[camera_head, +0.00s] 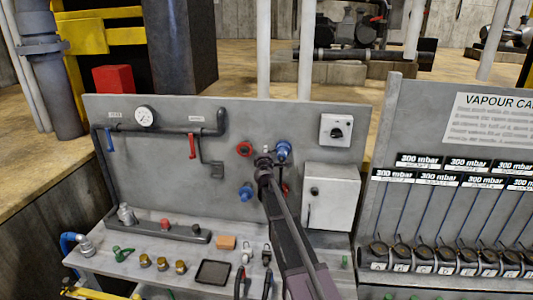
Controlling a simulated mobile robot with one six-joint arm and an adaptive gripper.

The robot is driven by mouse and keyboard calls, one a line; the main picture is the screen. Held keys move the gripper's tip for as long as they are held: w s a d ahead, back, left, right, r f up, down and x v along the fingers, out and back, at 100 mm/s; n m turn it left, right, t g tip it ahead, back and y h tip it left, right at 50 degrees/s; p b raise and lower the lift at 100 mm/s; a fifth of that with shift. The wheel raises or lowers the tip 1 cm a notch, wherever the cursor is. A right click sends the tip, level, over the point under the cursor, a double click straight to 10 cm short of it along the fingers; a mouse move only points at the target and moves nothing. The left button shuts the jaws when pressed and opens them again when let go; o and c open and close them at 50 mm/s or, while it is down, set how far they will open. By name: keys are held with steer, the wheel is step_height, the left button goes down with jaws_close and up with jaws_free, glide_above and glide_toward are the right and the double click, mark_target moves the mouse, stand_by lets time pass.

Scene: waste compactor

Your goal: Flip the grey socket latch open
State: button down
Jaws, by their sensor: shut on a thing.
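My gripper (263,163) reaches the upright grey panel, between a red ring-shaped fitting (244,149) and a blue socket (283,150). It is shut on a small grey part at the panel, which the fingers mostly hide. I cannot tell for certain whether this part is the grey socket latch, or how far it is turned. A second blue socket (245,193) sits lower left of the gripper. My arm covers the panel below and to the right of the gripper, and part of a red piece (285,188) shows beside it.
A white box (331,198) and a rotary switch (336,129) are right of the arm. A gauge (145,116), pipes and a red lever (192,146) are on the left. The bench below holds brass fittings (162,264), a black tray (213,273) and an orange block (226,242).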

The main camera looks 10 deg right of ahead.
steer(key=shift+w+a+m+g+h, duration=0.1)
steer(key=shift+w+m+g+h, duration=0.45)
steer(key=shift+m+h, duration=0.6)
steer(key=shift+w+d+m+g+h, duration=0.1)
steer(key=shift+w+m+g+h, duration=0.2)
steer(key=shift+m+g+h, duration=0.9)
steer(key=shift+w+a+m+g+h, duration=0.15)
steer(key=shift+w+m+h, duration=0.35)
steer(key=shift+h, duration=1.25)
steer(key=shift+s, duration=0.1)
steer(key=c, duration=0.5)
jaws_free()
steer(key=shift+s, duration=0.2)
steer(key=v, duration=1.1)
steer(key=shift+s+a, duration=0.2)
steer(key=shift+a, duration=0.1)
